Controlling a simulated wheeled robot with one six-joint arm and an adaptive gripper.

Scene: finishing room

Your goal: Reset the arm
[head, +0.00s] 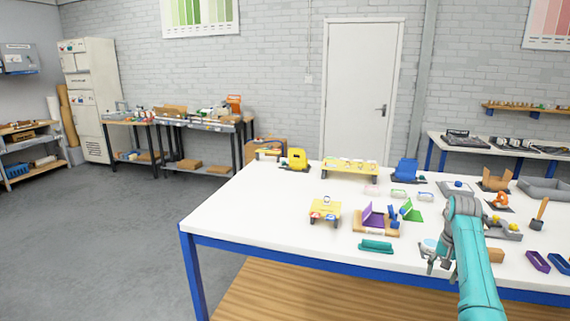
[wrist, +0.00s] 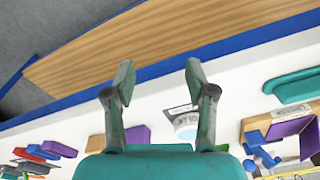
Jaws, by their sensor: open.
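My teal arm reaches from the lower right over the front edge of the white table (head: 280,220) in the head view. My gripper (head: 437,265) hangs at the table's front edge. In the wrist view my gripper (wrist: 158,75) has its two fingers wide apart with nothing between them.
A teal piece (head: 376,247) and a wooden holder with a purple plate (head: 374,217) lie left of my gripper. An orange-brown block (head: 495,255) and purple frame (head: 537,262) lie right. The table's left part and the floor (head: 110,240) are clear.

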